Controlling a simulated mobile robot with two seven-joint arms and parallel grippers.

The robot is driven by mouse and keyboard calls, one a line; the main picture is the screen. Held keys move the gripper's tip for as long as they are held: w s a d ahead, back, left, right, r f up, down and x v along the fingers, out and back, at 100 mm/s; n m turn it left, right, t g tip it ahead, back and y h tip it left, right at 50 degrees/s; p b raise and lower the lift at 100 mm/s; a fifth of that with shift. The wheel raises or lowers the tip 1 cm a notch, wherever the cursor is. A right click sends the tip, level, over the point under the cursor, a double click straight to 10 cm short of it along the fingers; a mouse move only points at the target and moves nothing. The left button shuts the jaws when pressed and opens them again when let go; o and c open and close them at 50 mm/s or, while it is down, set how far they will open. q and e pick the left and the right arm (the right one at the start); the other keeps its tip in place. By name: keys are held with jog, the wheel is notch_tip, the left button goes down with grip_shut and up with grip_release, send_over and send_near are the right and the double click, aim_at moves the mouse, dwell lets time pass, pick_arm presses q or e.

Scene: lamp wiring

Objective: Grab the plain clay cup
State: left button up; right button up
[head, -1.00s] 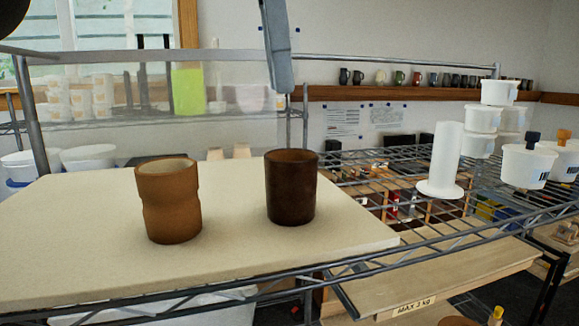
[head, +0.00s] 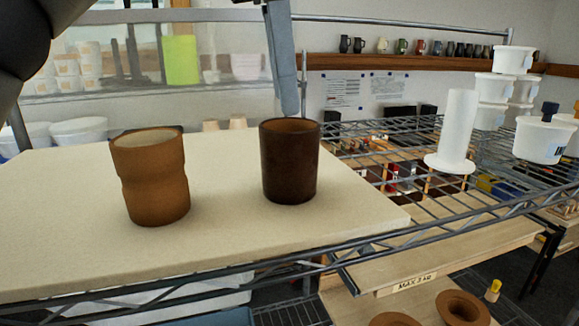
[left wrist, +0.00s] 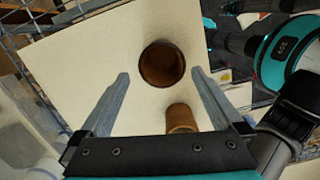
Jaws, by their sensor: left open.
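Two clay cups stand upright and apart on a cream board. One is lighter orange-brown with a pinched waist (head: 152,182); the other is dark brown with smooth straight sides (head: 290,165). My left gripper (head: 296,108) points down at the dark cup's rim, its nearer fingertip just above the rim in the picture. In the left wrist view the open fingers (left wrist: 160,74) stand either side of the dark cup (left wrist: 162,64), seen from above, with nothing gripped. The lighter cup (left wrist: 181,118) shows lower, between the fingers in the picture. My right gripper is not in view.
The cream board (head: 230,230) lies on a wire rack (head: 440,235). A white cylinder on a flange (head: 457,125) and stacked white tubs (head: 503,88) stand to the right. The board is clear around the cups.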

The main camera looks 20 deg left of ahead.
aim_at(293, 157)
pick_arm(q)
jog(key=f, duration=0.2)
jog(key=f+b, duration=0.1)
jog(key=f, duration=0.1)
jog(key=shift+w+d, duration=0.15)
jog(key=shift+d, duration=0.05)
jog(key=shift+d+f+b, duration=0.2)
jog(key=shift+f+b, duration=0.1)
jog(key=shift+f, duration=1)
jog(key=shift+d+f+b, duration=0.15)
jog(key=shift+f+b, duration=0.15)
jog(key=shift+f, duration=1)
jog(key=shift+r, duration=0.1)
jog(key=c, duration=1.4)
